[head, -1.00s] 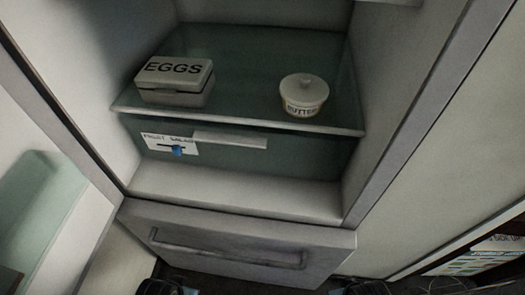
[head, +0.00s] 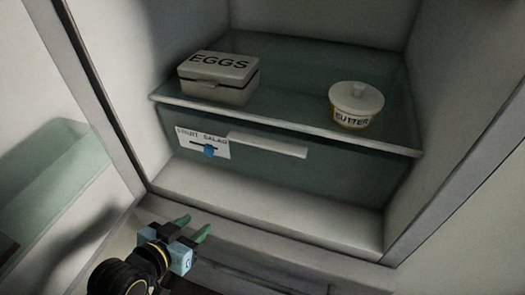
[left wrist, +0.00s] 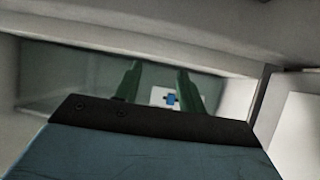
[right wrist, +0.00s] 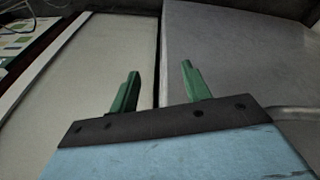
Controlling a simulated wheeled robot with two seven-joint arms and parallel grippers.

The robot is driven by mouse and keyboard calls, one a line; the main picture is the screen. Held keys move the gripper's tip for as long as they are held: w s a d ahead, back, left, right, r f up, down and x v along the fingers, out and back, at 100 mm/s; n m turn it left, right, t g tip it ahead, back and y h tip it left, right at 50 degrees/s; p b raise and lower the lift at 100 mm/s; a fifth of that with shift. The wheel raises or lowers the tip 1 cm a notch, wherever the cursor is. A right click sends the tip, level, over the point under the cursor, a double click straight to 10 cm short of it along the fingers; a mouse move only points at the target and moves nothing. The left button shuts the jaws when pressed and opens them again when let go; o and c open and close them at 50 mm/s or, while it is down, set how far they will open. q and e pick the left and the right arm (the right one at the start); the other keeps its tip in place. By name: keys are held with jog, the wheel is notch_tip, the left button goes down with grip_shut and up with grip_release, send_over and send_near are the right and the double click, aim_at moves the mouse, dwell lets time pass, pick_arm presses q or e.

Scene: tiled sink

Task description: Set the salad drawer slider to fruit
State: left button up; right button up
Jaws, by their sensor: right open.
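The salad drawer (head: 290,168) is a dark green, see-through front under the glass shelf. A white label (head: 221,155) at its left end reads FRUIT on the left and SALAD on the right. The blue slider knob (head: 209,151) sits right of the middle of its dark slot, toward SALAD; it also shows between my fingers in the left wrist view (left wrist: 170,99). My left gripper (head: 191,226) is open and empty, below and in front of the label, apart from it. My right gripper (right wrist: 160,85) is open and empty, seen only in the right wrist view.
An EGGS box (head: 217,78) and a BUTTER pot (head: 355,104) stand on the glass shelf above the drawer. A pale ledge (head: 270,205) runs below the drawer. The fridge side wall (head: 110,95) is at left. The space before the label is clear.

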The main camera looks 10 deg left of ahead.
pick_arm(q)
jog(key=w+a+r+t, duration=0.3)
jog(key=r+t, duration=0.2)
pick_arm(e)
notch_tip(320, 180, down, 7)
jog(key=s+d, duration=0.1)
jog(key=d, duration=0.2)
pick_arm(q)
jog(key=n+t+b, duration=0.1)
jog(key=b, duration=0.2)
send_near(207, 151)
jog(key=w, duration=0.4)
jog(key=w+d, duration=0.1)
jog(key=w, duration=0.1)
jog(key=shift+w, duration=0.25)
jog(key=shift+w+d, duration=0.1)
jog(key=shift+w, duration=0.7)
pick_arm(e)
jog(key=w+a+r, duration=0.1)
jog(key=a+r, duration=0.2)
jog(key=r, duration=0.3)
jog(key=shift+a+r, duration=0.25)
jog(key=shift+a, duration=0.1)
pick_arm(q)
grip_shut()
